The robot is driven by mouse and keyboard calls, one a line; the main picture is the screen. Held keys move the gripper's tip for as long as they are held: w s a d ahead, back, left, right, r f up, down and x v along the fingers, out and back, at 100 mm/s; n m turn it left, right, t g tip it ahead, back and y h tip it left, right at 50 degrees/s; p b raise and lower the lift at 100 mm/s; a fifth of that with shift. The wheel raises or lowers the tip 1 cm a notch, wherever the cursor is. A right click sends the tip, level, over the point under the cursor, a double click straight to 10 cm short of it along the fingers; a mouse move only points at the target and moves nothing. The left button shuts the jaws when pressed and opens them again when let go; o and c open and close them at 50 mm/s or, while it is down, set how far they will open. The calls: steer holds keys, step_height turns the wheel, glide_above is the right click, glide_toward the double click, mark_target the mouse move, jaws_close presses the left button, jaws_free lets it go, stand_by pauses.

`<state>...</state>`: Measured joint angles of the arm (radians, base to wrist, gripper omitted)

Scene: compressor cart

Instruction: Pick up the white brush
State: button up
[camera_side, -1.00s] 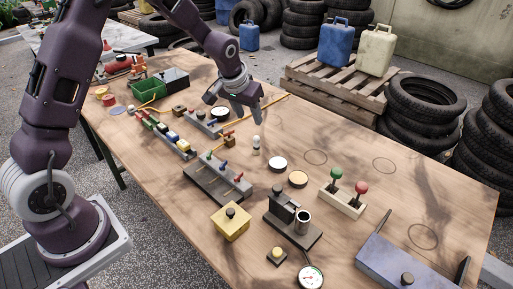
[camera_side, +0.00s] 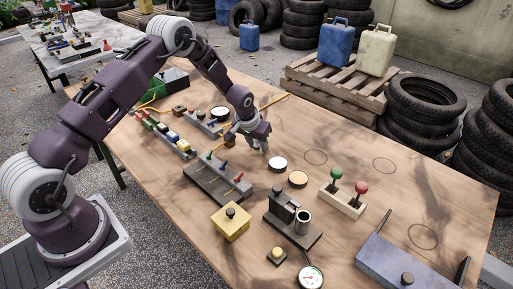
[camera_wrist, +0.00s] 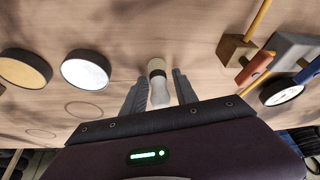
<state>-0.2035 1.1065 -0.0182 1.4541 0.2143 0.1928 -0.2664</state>
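The white brush (camera_wrist: 159,92) stands upright on the wooden table (camera_side: 345,240). In the wrist view it has a rounded white end, a dark band and a pale part beyond it. My gripper (camera_wrist: 160,75) is open, with one finger on each side of the brush. A narrow gap shows on both sides, so it does not look gripped. In the side view my gripper (camera_side: 255,147) is low over the table and mostly hides the brush.
A white-topped disc (camera_side: 278,164) and a cream disc (camera_side: 298,179) lie close by. A grey block with coloured levers (camera_side: 218,180) is in front. Open wood lies to the right.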

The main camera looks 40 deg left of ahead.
jaws_close()
step_height(320, 180, up, 10)
steer(key=shift+r, duration=0.1)
stand_by(0.5)
